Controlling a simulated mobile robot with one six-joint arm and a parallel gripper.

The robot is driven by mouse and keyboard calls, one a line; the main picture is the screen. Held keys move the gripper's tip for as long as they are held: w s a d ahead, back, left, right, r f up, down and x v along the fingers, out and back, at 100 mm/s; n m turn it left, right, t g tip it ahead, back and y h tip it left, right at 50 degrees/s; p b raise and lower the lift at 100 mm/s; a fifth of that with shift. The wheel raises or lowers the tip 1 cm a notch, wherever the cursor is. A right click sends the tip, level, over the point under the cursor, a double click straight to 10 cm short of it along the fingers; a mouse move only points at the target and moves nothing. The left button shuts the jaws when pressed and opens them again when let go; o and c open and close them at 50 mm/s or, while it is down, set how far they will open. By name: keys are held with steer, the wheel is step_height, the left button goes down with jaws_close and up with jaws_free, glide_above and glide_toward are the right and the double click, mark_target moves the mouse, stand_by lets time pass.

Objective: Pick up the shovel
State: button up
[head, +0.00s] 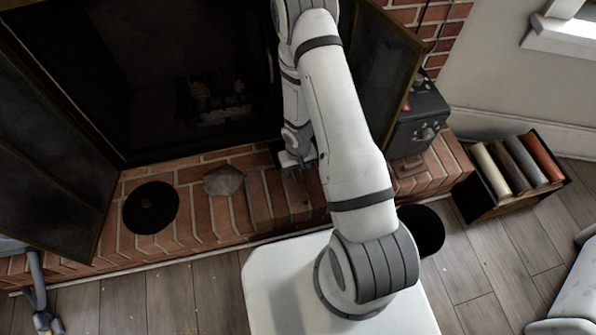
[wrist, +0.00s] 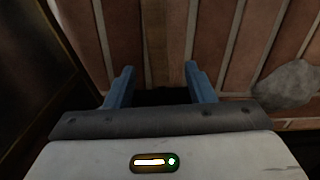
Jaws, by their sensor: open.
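I cannot make out a shovel in either view. My gripper (head: 298,168) hangs over the brick hearth, in front of the dark fireplace opening. In the wrist view its two blue fingers (wrist: 160,85) stand apart with brick behind them. A small dark patch (wrist: 160,97) shows low between the fingers; I cannot tell whether it is an object or a shadow. My arm hides part of the hearth and firebox in the head view.
A grey stone (head: 223,180) and a black disc (head: 151,207) lie on the brick hearth (head: 190,203). The stone also shows in the wrist view (wrist: 288,84). Open dark doors flank the firebox (head: 210,100). A black bucket (head: 424,230) and a book crate (head: 510,172) stand right.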

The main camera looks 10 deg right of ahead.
mark_target(298, 176)
steer(key=shift+w+d+f+b, duration=0.1)
steer(key=shift+f+b, duration=1)
steer(key=shift+f, duration=0.3)
steer(key=shift+w+f+b, duration=0.1)
steer(key=shift+f+b, duration=1)
steer(key=shift+f, duration=0.25)
steer(key=shift+r, duration=0.1)
steer(key=shift+c, duration=0.3)
steer(key=c, duration=1)
steer(key=shift+r, duration=0.1)
